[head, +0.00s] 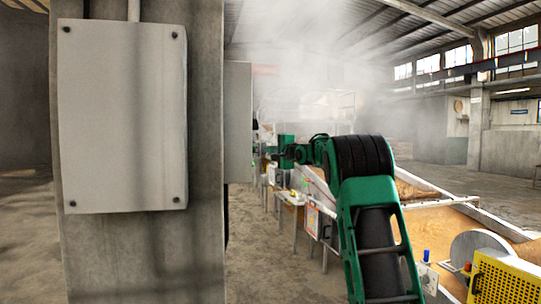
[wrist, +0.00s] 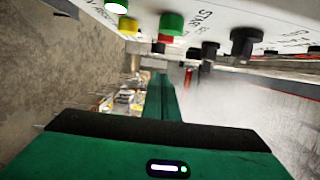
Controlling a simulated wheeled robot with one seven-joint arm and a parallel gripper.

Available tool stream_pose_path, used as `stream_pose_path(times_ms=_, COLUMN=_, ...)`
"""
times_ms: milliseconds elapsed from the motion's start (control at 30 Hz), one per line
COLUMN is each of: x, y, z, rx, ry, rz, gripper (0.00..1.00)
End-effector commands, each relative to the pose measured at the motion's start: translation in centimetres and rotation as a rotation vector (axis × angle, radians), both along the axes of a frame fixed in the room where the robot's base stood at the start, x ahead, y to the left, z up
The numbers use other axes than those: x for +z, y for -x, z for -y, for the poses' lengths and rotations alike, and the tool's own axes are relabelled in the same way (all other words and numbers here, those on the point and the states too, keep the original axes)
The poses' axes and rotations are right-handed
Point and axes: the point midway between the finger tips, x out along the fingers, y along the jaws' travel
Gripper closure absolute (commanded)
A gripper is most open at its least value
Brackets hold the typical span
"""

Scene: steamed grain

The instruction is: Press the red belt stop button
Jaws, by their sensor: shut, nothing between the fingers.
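In the wrist view, a pale control panel crosses the top, with its buttons sticking out downward. The red button (wrist: 165,38) shows partly behind a larger green button (wrist: 172,22) labelled START. My gripper (wrist: 160,78) is shut and empty; its narrow green fingers point away from the camera, below the buttons in the picture. I see a gap between the fingertips and the red button, but cannot tell its depth. In the head view, my green arm reaches away, and its far end is too small to read clearly. The red button does not show there.
A yellow button (wrist: 128,25), a lit white lamp (wrist: 116,6) and a black knob (wrist: 243,42) share the panel. In the head view, a concrete pillar (head: 205,240) with a grey box (head: 122,115) stands left. A yellow guard (head: 503,280) and belt machinery stand right. Steam blurs the background.

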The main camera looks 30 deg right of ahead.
Motion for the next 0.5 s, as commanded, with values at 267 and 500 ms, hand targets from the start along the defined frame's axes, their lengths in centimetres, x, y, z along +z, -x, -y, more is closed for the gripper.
stream_pose_path(times_ms=267, x=0.0, y=-3.8, z=0.1, rx=0.000, ry=0.002, rz=0.000, gripper=1.00)
stream_pose_path(times_ms=500, x=0.1, y=-4.7, z=-2.3, rx=0.001, ry=0.001, rz=0.000, gripper=1.00)
